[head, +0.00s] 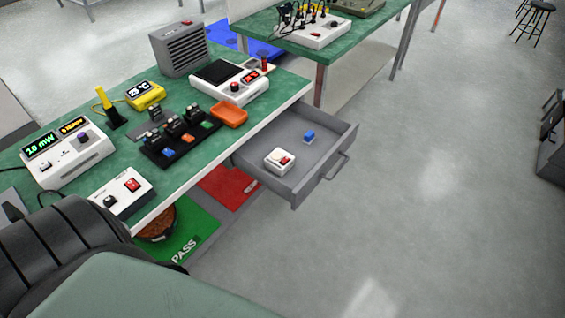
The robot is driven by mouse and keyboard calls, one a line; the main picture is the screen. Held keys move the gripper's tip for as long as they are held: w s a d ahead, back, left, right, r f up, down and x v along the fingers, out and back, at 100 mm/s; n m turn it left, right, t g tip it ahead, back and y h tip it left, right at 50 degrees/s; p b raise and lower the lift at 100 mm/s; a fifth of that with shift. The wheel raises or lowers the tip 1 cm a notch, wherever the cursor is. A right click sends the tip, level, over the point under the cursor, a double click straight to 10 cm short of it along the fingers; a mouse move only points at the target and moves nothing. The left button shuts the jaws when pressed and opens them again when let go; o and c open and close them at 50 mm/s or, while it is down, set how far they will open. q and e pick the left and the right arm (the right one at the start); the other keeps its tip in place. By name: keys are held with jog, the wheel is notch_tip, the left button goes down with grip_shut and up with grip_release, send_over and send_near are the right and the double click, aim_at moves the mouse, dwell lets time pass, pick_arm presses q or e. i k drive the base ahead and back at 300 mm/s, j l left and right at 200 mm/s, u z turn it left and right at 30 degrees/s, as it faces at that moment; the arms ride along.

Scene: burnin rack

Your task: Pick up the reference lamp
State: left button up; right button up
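No object is clearly recognisable as the reference lamp. In the open grey drawer (318,181) are a small white unit with a red part (280,160) and a small blue block (308,136). On the green bench (182,94), a black rack (161,160) holds several small dark modules with blue, orange and green parts. Another dark module (152,138) stands behind the rack. A small red-topped piece (264,61) stands near the bench's far right corner. Neither gripper is in view; dark and pale green parts of mine cover the lower left.
Red (224,184) and green PASS (196,226) mats lie below.

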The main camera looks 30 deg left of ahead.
aim_at(272, 162)
jog(key=l+u, duration=0.1)
jog(key=u, duration=0.65)
jog(key=i+l, duration=0.05)
